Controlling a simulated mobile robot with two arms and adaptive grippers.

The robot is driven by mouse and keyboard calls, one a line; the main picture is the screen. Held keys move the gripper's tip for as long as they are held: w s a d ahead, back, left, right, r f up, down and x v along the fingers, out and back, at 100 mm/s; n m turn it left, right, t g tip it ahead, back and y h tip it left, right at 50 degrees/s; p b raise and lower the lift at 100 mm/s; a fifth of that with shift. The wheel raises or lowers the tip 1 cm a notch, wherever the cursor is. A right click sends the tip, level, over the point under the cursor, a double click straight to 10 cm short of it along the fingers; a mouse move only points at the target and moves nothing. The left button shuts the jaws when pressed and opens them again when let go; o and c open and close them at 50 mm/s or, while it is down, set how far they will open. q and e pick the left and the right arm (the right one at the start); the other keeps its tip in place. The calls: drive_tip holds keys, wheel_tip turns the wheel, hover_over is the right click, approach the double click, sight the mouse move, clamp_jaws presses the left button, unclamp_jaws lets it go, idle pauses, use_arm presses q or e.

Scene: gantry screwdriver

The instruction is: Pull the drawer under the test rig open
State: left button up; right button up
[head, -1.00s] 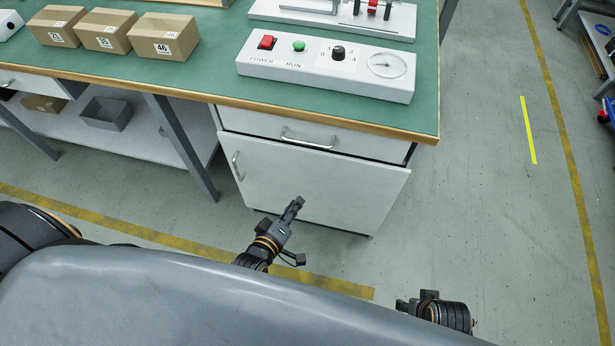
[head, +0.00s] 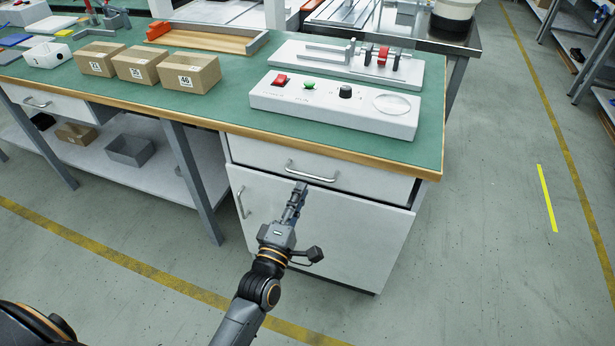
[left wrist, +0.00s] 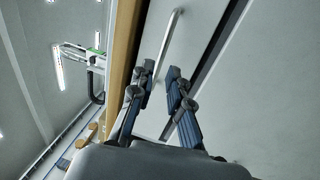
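The drawer (head: 345,172) under the test rig is a white front with a silver bar handle (head: 312,171). My left gripper (head: 300,188) is just below and in front of the handle in the head view. In the left wrist view its two fingers (left wrist: 160,75) are apart with nothing between them gripped. The handle (left wrist: 171,42) runs ahead of the gap between the fingertips. I cannot tell if they touch it. My right gripper is out of view.
A cabinet door (head: 340,235) with its own handle (head: 240,200) is below the drawer. The green bench top (head: 240,105) overhangs above, carrying a control box (head: 335,107) and cardboard boxes (head: 190,73). The floor (head: 480,260) to the right is clear.

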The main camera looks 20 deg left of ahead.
sight(307, 174)
use_arm(q)
drive_tip(key=w, duration=0.4)
drive_tip(key=w+r, duration=0.1)
drive_tip(key=w, duration=0.1)
drive_tip(key=shift+d+b, duration=0.1)
drive_tip(key=shift+b, duration=0.2)
drive_tip(key=shift+c, duration=0.4)
clamp_jaws()
